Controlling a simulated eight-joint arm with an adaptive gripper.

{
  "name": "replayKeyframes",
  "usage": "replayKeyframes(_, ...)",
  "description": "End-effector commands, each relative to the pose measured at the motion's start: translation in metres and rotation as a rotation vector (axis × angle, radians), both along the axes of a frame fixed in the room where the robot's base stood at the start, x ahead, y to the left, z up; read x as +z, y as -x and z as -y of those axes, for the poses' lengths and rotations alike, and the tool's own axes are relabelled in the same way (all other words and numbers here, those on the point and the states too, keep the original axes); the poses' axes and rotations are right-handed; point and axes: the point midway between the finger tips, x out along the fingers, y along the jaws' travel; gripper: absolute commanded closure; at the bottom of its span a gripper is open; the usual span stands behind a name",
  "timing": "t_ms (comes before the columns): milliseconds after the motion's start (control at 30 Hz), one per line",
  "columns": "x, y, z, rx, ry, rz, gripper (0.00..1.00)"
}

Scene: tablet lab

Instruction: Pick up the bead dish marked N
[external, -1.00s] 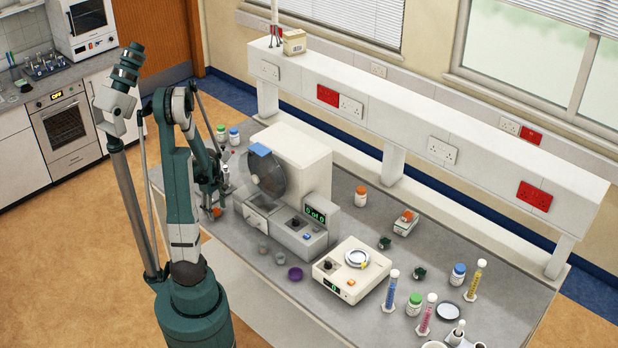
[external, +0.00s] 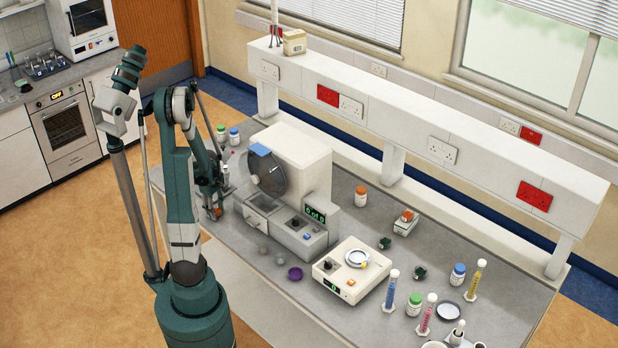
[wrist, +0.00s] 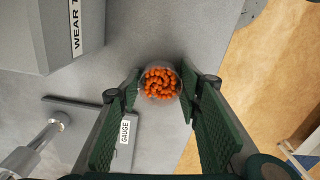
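A small round clear dish full of orange beads (wrist: 160,83) stands on the grey bench in the upper middle of the wrist view. No letter N is readable on it. My gripper (wrist: 160,92) is open, with one green-padded finger on each side of the dish; I cannot tell whether either finger touches it. In the external view my gripper (external: 216,207) points down at the bench's left end, beside the tablet machine. The dish there is mostly hidden by the fingers.
The tablet machine (external: 296,165) stands just right of my gripper. Two grey dishes (external: 264,250) and a purple dish (external: 295,273) lie in front of it. A balance (external: 352,268) is further right.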

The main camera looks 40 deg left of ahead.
Motion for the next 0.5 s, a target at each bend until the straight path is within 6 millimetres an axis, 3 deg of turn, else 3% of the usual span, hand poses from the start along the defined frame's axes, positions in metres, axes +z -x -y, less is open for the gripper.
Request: replayKeyframes(500, 0.0051, 0.0001, 0.0001, 0.000, 0.000, 0.000, 0.78)
